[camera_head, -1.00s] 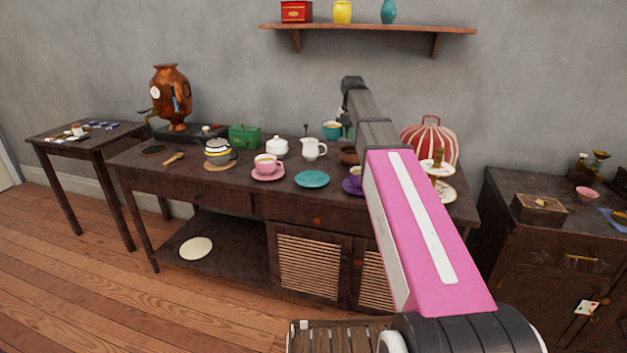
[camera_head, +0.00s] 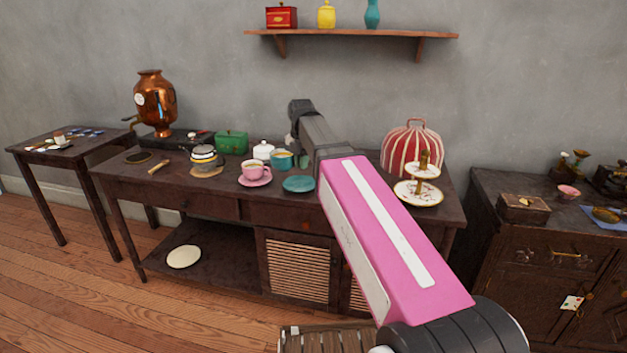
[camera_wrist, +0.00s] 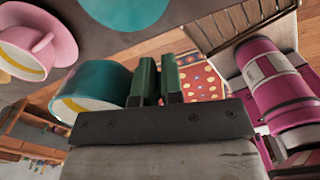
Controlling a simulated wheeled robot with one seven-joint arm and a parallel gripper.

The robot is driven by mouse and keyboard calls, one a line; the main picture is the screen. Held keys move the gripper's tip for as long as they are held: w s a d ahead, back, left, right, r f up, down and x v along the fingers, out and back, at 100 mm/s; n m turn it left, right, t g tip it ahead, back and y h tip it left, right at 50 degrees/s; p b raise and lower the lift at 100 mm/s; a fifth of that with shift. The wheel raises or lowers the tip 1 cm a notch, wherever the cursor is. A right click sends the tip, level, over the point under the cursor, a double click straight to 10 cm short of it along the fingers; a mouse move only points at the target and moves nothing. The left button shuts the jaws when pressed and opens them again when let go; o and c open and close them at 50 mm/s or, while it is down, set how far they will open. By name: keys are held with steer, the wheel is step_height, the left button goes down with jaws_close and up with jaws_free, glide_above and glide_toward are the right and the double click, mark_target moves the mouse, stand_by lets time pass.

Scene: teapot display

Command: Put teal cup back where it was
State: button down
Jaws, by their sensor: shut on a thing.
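The teal cup (camera_head: 283,161) appears above the table in the head view, behind and slightly left of the teal saucer (camera_head: 298,184). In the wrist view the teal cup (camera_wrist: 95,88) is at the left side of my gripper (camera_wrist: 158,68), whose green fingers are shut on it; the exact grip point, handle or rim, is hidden. The teal saucer (camera_wrist: 125,10) is cut off at the top of the wrist view and bare in the head view. My arm hides much of the gripper in the head view.
A pink cup (camera_head: 256,168) on a pink saucer stands just left of the teal saucer. A white sugar bowl (camera_head: 263,150) is behind it. A striped cozy (camera_head: 411,148) and tiered stand (camera_head: 420,191) are to the right on the dark table (camera_head: 215,205).

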steer(key=w+d+f, duration=0.1)
steer(key=d, duration=0.1)
steer(key=w+d+f, duration=0.1)
steer(key=w+f, duration=0.1)
steer(key=w+d+f, duration=0.1)
steer(key=d, duration=0.1)
steer(key=shift+w+d+f, duration=0.25)
steer(key=shift+w+d, duration=0.1)
steer(key=shift+f, duration=2)
steer(key=c, duration=1.3)
jaws_free()
steer(key=shift+f, duration=0.15)
steer(key=shift+o, duration=0.2)
step_height(320, 180, up, 12)
steer(key=shift+r, duration=0.2)
steer(key=shift+d, duration=0.1)
